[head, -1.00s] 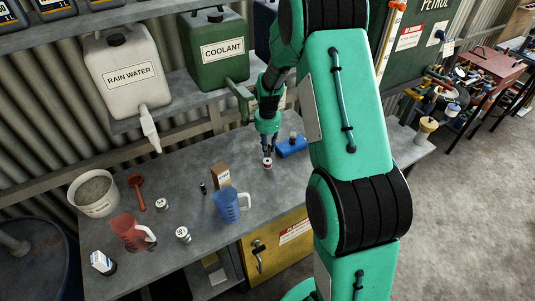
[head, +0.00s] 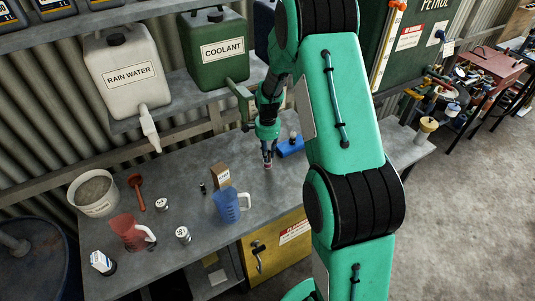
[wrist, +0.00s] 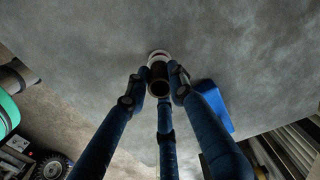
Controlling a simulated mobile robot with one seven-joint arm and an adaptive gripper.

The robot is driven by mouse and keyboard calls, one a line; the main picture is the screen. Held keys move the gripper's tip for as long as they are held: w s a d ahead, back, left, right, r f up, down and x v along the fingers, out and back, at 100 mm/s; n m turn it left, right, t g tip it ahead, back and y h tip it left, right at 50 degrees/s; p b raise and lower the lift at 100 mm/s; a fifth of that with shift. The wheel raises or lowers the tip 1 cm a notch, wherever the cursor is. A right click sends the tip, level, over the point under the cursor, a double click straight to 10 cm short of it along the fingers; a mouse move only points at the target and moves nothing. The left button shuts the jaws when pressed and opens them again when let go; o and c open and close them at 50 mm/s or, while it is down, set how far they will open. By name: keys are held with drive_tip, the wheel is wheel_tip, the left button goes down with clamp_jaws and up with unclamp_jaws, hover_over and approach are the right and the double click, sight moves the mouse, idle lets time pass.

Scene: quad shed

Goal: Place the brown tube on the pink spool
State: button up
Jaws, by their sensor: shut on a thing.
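My gripper (head: 267,161) points down over the bench, its fingers just above and around a small pink-and-white spool (head: 267,167). In the wrist view, the three dark fingers (wrist: 160,88) close around a dark brown tube (wrist: 159,76), whose open end faces the camera. A pale rim of the spool (wrist: 158,55) shows just beyond the tube. The tube looks roughly in line with the spool, but I cannot tell whether they touch. In the head view the tube is hidden by the fingers.
A red jug (head: 128,232) and a bucket (head: 96,207) are farther left.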

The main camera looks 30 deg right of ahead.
drive_tip(key=shift+f, duration=0.1)
drive_tip(key=o, duration=1)
drive_tip(key=shift+c, duration=0.2)
wheel_tip(320, 180, up, 12)
drive_tip(key=shift+s+d, duration=0.1)
idle(0.7)
